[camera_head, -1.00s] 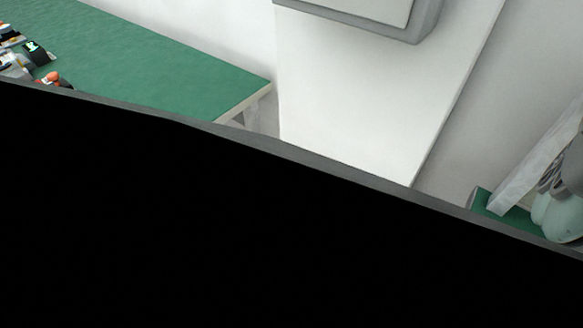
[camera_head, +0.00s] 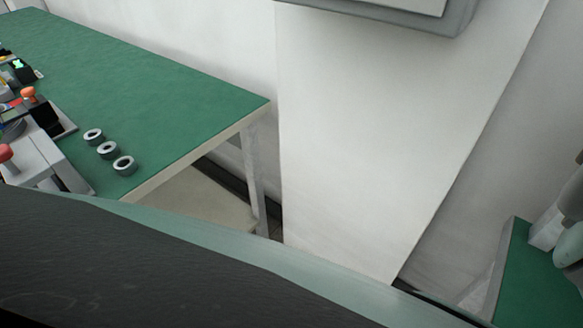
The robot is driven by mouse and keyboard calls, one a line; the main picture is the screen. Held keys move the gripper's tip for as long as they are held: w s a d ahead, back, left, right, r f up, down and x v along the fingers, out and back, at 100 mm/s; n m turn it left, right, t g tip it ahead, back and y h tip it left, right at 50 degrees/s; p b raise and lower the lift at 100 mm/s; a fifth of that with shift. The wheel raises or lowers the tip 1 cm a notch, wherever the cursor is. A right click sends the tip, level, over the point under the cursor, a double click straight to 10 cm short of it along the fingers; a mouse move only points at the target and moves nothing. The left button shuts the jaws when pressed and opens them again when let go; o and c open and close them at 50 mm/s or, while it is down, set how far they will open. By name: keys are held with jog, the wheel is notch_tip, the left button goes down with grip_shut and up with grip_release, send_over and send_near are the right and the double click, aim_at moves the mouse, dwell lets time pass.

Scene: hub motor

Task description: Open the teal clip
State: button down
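I cannot make out a teal clip in the head view. Several devices stand at the left edge on the green-topped table, cut off by the frame. Among them are a grey and white fixture (camera_head: 42,158) and a small black device with a bright green display (camera_head: 19,66). Orange-red knobs (camera_head: 28,94) show on the fixtures. My gripper is not in view, so its state cannot be seen.
The green table (camera_head: 170,92) runs along the left, its right part bare. Several grey rings (camera_head: 108,150) lie near its front edge. A white column (camera_head: 375,110) stands in the middle. Another green surface (camera_head: 535,275) is at the right edge. A dark curved surface fills the bottom.

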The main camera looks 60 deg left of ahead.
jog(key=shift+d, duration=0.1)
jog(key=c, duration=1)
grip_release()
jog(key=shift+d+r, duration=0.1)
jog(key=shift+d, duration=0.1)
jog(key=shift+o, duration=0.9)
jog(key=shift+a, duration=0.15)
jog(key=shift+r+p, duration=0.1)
jog(key=shift+p, duration=0.2)
